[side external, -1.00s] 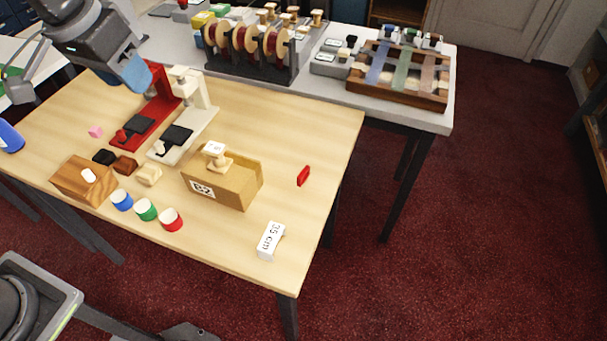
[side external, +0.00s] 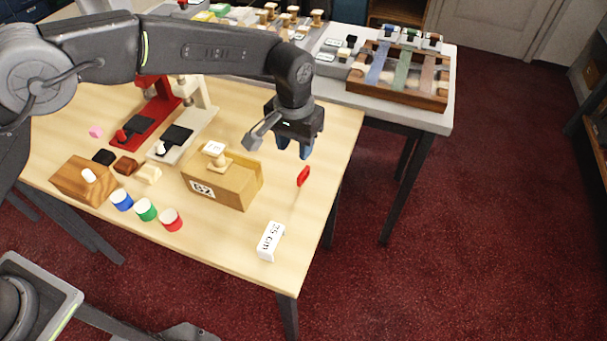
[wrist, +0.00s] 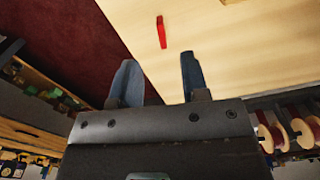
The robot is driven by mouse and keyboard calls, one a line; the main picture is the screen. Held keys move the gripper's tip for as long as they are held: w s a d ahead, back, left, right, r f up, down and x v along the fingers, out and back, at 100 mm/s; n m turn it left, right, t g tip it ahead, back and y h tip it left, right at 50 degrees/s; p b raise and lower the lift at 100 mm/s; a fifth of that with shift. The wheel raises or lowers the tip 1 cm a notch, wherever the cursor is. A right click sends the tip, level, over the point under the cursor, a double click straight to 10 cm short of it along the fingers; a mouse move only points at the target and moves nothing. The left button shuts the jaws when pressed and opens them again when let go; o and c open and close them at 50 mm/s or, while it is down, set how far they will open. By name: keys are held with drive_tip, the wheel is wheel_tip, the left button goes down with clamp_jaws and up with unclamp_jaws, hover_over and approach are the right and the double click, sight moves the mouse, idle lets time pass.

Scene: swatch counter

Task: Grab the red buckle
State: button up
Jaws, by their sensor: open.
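The red buckle (side external: 303,176) is a small red bar on the light wood table (side external: 235,255), near its right edge in the side view. In the wrist view the red buckle (wrist: 161,32) lies beyond my fingertips, roughly between the lines of the two fingers. My gripper (side external: 294,151) hangs above the table, up and slightly left of the buckle in the side view, with its blue fingers apart. In the wrist view my gripper (wrist: 157,72) is open and empty between its fingers. It does not touch the buckle.
A white "35 cm" block (side external: 270,241) sits nearer the front edge. Red (side external: 148,118) and cream presses (side external: 187,135) stand farther left. The wood around the buckle is clear.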

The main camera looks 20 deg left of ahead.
sight(299, 178)
wheel_tip(299, 178, down, 6)
drive_tip(key=shift+f, duration=0.25)
drive_tip(key=shift+w+d+f, duration=0.1)
drive_tip(key=shift+w+f, duration=0.1)
drive_tip(key=shift+f, duration=1.15)
drive_tip(key=shift+w+d+f, duration=0.1)
drive_tip(key=shift+w+f, duration=0.05)
drive_tip(key=shift+f, duration=1.15)
clamp_jaws()
